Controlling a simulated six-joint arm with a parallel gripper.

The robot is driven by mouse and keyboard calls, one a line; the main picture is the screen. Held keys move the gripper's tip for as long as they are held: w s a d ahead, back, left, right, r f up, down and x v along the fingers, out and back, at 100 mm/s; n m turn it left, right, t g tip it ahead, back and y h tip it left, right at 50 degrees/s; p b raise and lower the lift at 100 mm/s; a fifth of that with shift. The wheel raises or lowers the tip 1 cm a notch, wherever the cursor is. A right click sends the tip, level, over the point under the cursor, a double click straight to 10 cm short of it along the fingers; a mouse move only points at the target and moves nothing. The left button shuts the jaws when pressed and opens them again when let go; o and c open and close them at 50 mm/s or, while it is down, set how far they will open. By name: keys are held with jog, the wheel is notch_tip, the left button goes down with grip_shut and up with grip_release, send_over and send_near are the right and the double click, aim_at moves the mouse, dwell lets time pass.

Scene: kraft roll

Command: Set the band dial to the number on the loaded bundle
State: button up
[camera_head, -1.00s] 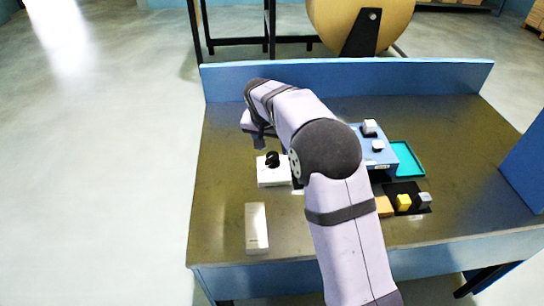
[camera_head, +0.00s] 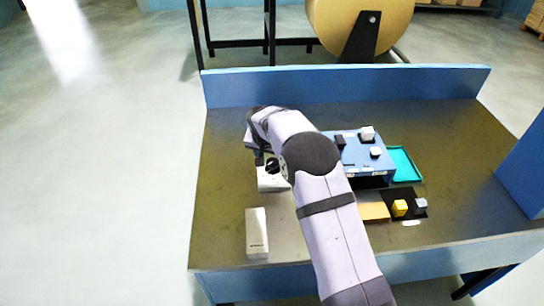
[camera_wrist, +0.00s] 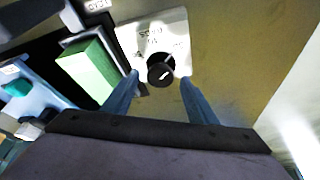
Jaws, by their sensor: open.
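The band dial is a black round knob (camera_wrist: 161,69) with a white pointer mark, on a white plate (camera_wrist: 128,38) with printing I cannot read. In the head view the white dial box (camera_head: 270,186) stands on the bench, partly behind my arm. My gripper (camera_wrist: 160,79) is open, its two blue fingers on either side of the knob in the picture; I cannot tell whether they touch it. I cannot identify the loaded bundle or read a number on it. A pale green block (camera_wrist: 92,70) lies in a dark recess left of the dial.
A blue box (camera_head: 370,164) with small white and dark parts stands right of my arm, beside a teal tray (camera_head: 405,163). A yellow cube (camera_head: 400,207) and a grey cube (camera_head: 420,204) sit on a black mat. A white block (camera_head: 257,233) lies at front left.

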jog(key=shift+w+f, duration=0.1)
jog(key=shift+f, duration=0.3)
jog(key=c, duration=1.1)
jog(key=shift+o, duration=0.2)
